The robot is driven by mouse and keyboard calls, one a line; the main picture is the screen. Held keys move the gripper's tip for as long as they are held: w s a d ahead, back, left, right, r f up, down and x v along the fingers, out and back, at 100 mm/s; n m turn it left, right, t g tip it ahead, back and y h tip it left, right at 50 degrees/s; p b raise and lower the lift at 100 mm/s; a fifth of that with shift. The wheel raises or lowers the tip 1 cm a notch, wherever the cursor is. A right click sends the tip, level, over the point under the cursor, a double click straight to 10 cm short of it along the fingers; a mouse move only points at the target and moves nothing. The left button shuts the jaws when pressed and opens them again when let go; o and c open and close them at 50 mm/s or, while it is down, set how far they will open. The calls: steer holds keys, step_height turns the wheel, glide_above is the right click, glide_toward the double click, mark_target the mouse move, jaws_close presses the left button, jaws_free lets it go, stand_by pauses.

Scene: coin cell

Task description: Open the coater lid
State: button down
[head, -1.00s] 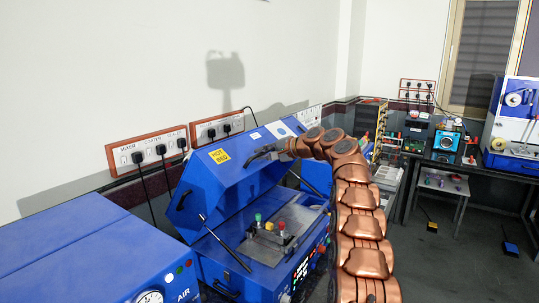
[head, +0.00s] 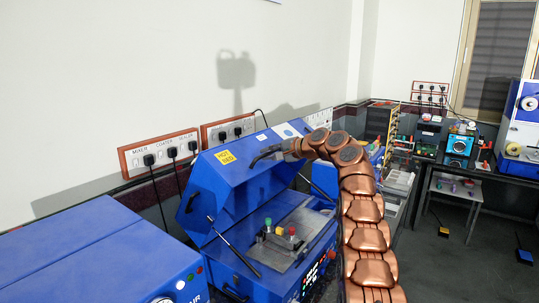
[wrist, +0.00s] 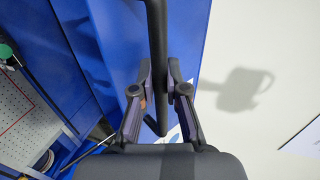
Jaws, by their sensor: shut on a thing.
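The coater lid (head: 205,186) is a blue angled cover with a yellow "HOT BED" label. It stands raised over the coater body (head: 285,283), with the flat bed (head: 297,232) open to view below. My gripper (head: 268,157) is at the lid's front face, to the right of the label. In the wrist view, my gripper (wrist: 159,80) is shut on a black bar handle (wrist: 156,25) that runs between its fingers, with the blue lid face (wrist: 110,40) behind. A strut (head: 233,247) shows at the lid's left side.
Another blue machine (head: 90,262) with a gauge stands at the front left. Wall sockets (head: 158,152) with black plugs and cords are behind the lid. Black benches with instruments (head: 460,144) stand at the right, with open floor (head: 470,265) before them.

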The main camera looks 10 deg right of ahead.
steer(key=c, duration=1.2)
jaws_free()
steer(key=shift+v, duration=6)
